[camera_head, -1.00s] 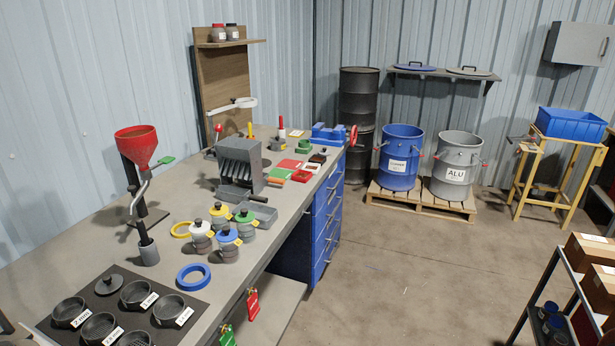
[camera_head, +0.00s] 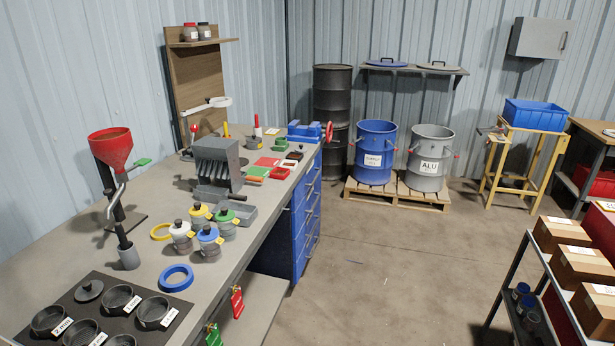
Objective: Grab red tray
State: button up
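A small red tray (camera_head: 279,174) lies on the workbench near its right edge, in front of the blue vise. A flat red piece (camera_head: 267,162) lies just left of it, next to a green one (camera_head: 258,171). A larger red bin (camera_head: 600,186) shows at the far right, under a wooden-topped table and cut off by the picture edge. I cannot tell for certain which of these is the red tray meant. My gripper is not in view.
The workbench (camera_head: 137,257) runs along the left, crowded with jars, a red funnel (camera_head: 110,148) and sieves. Blue and grey drums stand on a pallet (camera_head: 397,196) at the back. A shelf with boxes (camera_head: 558,233) is at the right.

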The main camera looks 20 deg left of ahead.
aim_at(279, 173)
jog(key=z, duration=0.35)
jog(key=k, duration=0.4)
jog(key=u, duration=0.3)
jog(key=i, duration=1.6)
jog(key=u, duration=1.55)
jog(key=i, duration=1)
jog(key=u, duration=1.35)
jog(key=i, duration=0.25)
jog(key=u, duration=0.3)
